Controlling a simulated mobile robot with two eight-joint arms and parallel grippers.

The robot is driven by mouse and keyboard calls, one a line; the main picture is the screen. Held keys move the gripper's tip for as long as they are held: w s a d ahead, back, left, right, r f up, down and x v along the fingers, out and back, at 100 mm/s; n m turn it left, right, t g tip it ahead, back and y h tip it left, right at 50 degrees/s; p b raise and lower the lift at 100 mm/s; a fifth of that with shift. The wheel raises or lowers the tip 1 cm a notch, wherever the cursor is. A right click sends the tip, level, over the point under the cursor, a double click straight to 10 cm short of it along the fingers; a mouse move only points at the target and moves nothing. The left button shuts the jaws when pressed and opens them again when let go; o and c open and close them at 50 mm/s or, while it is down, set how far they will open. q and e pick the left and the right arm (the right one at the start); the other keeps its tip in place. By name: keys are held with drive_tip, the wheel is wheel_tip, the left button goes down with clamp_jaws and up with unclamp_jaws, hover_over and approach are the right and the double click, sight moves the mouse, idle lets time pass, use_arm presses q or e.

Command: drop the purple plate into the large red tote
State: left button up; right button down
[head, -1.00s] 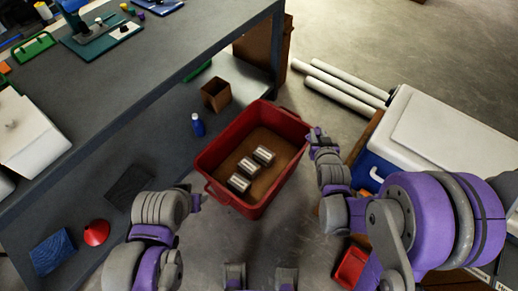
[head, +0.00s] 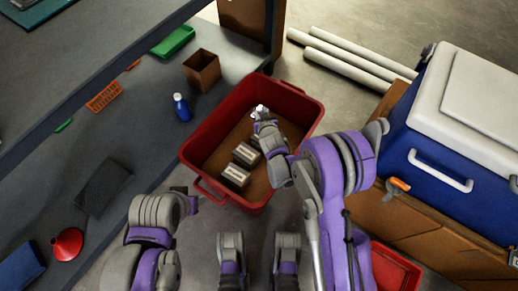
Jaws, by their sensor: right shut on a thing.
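The large red tote (head: 213,192) stands on the floor in the middle of the head view, with a brown bottom and silver blocks (head: 236,176) inside. My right gripper (head: 259,112) is over the tote's inside, toward its far half. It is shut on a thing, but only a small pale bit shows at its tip. I cannot make out the purple plate; the hand may hide it. My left gripper (head: 195,204) is at the near left, outside the tote; its fingers are too hidden to tell their state.
A grey shelf left of the tote holds a blue bottle (head: 182,108), a brown box (head: 202,71), a green tray (head: 173,41) and a red funnel (head: 67,244). A blue cooler (head: 440,135) stands at right. White pipes (head: 345,58) lie behind. A red bin (head: 396,270) is near right.

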wheel_tip(320, 180, down, 6)
drive_tip(key=b, duration=0.3)
drive_tip(key=shift+a+f, duration=0.1)
drive_tip(key=c, duration=0.6)
unclamp_jaws()
drive_tip(key=p+v, duration=0.1)
drive_tip(key=v, duration=0.9)
drive_tip(key=shift+s+r+p, duration=0.2)
drive_tip(key=shift+s+p, duration=0.15)
